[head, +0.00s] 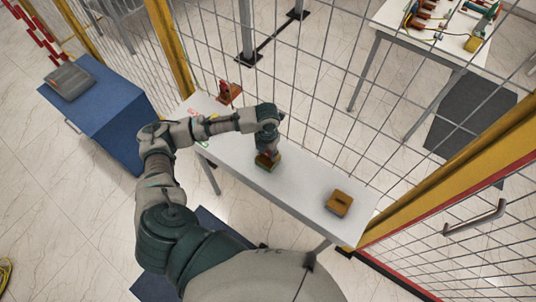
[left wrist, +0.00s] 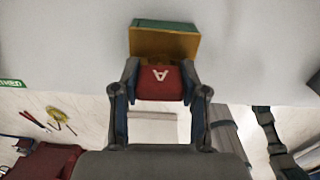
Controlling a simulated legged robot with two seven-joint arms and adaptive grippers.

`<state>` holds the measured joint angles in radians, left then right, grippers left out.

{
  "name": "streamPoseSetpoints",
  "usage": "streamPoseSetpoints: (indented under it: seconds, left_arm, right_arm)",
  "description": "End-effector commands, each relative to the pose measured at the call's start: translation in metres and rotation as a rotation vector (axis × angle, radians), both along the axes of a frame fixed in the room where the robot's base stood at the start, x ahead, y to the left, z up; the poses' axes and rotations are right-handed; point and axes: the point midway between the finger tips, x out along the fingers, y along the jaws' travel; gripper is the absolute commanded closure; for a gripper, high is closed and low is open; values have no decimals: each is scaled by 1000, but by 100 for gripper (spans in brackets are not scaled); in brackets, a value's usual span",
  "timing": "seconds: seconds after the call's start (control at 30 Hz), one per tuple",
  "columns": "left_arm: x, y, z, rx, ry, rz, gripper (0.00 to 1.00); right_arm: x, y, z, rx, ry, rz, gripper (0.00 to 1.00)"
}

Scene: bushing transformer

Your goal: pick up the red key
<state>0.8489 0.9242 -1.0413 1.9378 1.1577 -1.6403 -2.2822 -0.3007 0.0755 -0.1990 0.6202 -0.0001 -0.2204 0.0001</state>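The red key (left wrist: 160,82), marked with a white letter A, sits between the two fingers of my left gripper (left wrist: 160,84). The fingers appear to touch it on both sides. The key stands against a yellow and green block (left wrist: 164,40), and I cannot tell whether it is still seated in it. In the head view my left gripper (head: 267,151) points down over that block (head: 268,163) on the white table, and it mostly hides the key. My right gripper is not in view.
A yellow-brown block with a slot (head: 339,203) lies on the right part of the white table (head: 300,190). A red item on a brown base (head: 229,92) stands at the table's far left. A wire-mesh fence (head: 320,100) runs behind the table. A blue cabinet (head: 105,105) stands left.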

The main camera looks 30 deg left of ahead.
Motion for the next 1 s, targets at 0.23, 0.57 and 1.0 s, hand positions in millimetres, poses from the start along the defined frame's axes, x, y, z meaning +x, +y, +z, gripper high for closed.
streamPoseSetpoints:
  seconds: [0.23, 0.57, 1.0]
  left_arm:
    - [0, -1, 0, -1, -1, -1, 92]
    - [1, 3, 16, -4, -6, 1, 100]
    - [-55, -44, 41, -4, -3, -8, 100]
  right_arm:
    - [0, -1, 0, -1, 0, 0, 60]
    - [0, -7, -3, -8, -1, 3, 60]
    - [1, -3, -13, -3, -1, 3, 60]
